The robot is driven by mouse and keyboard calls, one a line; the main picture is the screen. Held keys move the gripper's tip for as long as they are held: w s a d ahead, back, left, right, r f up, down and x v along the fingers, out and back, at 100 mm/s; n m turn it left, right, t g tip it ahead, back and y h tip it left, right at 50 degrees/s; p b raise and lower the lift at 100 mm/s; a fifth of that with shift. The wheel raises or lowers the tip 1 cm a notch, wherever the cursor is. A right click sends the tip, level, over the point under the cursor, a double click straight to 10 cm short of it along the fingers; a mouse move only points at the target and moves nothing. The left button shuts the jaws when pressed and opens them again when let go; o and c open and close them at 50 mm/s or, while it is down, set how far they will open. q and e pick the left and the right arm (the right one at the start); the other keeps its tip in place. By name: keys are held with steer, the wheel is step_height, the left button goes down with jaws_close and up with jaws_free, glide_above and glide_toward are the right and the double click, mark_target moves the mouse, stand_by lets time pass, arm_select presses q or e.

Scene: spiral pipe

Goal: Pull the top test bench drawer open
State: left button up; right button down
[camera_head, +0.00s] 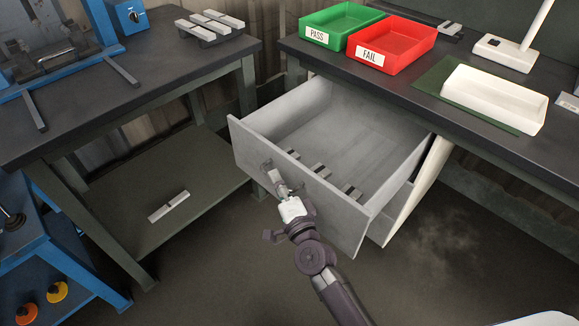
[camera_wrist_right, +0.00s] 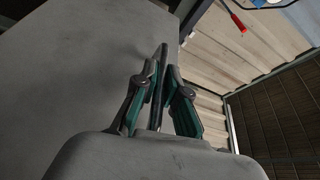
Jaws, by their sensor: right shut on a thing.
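The top drawer (camera_head: 345,135) is grey and stands pulled well out from under the test bench (camera_head: 400,75), with its inside in view. Several small bars lie inside, close to its front panel (camera_head: 345,222). My right gripper (camera_head: 278,186) is at the drawer's front, shut on the drawer handle (camera_head: 267,165). In the right wrist view the two fingers of my right gripper (camera_wrist_right: 160,95) close around a dark thin bar, the handle (camera_wrist_right: 162,60), beside the grey front panel (camera_wrist_right: 85,70). My left gripper is in neither view.
A green PASS tray (camera_head: 330,42), a red FAIL tray (camera_head: 375,57) and a white tray (camera_head: 480,100) stand on the bench. A second table (camera_head: 160,70) with a lower shelf (camera_head: 150,230) is at the left. The floor in front of the drawer is clear.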

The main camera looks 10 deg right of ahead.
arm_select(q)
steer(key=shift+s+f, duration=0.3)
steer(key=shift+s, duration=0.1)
arm_select(e)
steer(key=shift+s+a, duration=0.35)
steer(key=shift+a, duration=0.1)
steer(key=c, duration=1.2)
jaws_free()
steer(key=v, duration=1.2)
steer(key=shift+f, duration=0.1)
steer(key=shift+f, duration=0.1)
